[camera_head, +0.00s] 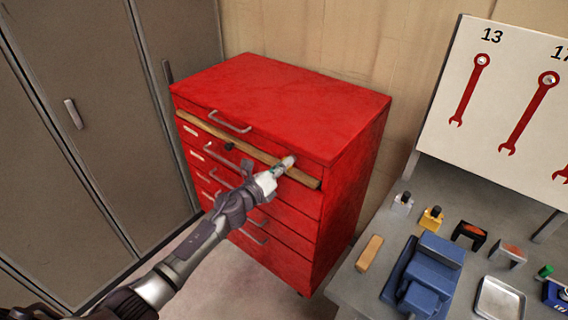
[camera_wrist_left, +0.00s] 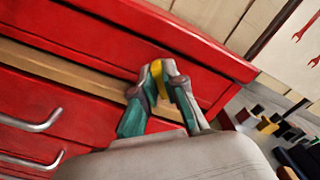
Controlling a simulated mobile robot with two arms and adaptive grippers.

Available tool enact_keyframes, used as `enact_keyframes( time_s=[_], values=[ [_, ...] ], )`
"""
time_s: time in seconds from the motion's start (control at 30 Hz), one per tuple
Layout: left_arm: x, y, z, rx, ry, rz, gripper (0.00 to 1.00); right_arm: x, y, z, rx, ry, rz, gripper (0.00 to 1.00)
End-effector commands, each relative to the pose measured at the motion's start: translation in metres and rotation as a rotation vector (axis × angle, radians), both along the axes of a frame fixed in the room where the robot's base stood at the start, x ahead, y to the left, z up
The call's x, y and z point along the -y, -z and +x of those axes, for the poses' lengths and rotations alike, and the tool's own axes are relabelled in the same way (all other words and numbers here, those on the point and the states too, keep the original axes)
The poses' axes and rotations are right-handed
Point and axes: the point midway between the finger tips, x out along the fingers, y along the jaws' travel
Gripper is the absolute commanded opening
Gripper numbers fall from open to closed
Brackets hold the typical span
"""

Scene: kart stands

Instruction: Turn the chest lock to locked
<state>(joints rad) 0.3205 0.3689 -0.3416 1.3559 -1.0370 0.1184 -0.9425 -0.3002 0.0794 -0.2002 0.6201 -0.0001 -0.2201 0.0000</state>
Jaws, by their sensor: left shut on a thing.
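The red tool chest (camera_head: 275,98) stands against the wall, with a wooden strip (camera_head: 225,137) across its front below the top drawer. My left gripper (camera_head: 286,164) is at the right part of the chest front, just by the strip. In the left wrist view the fingers of my left gripper (camera_wrist_left: 156,82) are shut on a small yellow piece (camera_wrist_left: 157,72), in front of the red top drawer (camera_wrist_left: 110,48). I cannot tell whether this piece is part of the lock; its turn position cannot be read. My right gripper is not in view.
Grey lockers (camera_head: 85,130) stand to the left. A grey workbench (camera_head: 360,292) at the lower right bears a blue vise (camera_head: 430,270), a metal tray (camera_head: 499,298) and several small items. A white wrench board (camera_head: 500,110) stands behind it. Chest drawer handles (camera_head: 229,122) stick out in front.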

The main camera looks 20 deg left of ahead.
Motion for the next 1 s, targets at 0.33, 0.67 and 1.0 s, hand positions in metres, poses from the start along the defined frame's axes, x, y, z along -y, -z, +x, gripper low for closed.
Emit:
enact_keyframes(
  time_s=[0.33,0.67,1.0],
  values=[
    [-0.001,0.000,0.000,-0.114,-0.001,-0.311,0.00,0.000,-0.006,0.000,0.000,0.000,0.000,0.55],
    [-0.001,0.001,0.000,-0.212,0.000,-0.583,0.00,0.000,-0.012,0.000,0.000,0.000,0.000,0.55],
    [-0.001,0.003,0.000,-0.277,0.000,-0.758,0.00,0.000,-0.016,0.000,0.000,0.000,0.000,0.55]
  ],
)
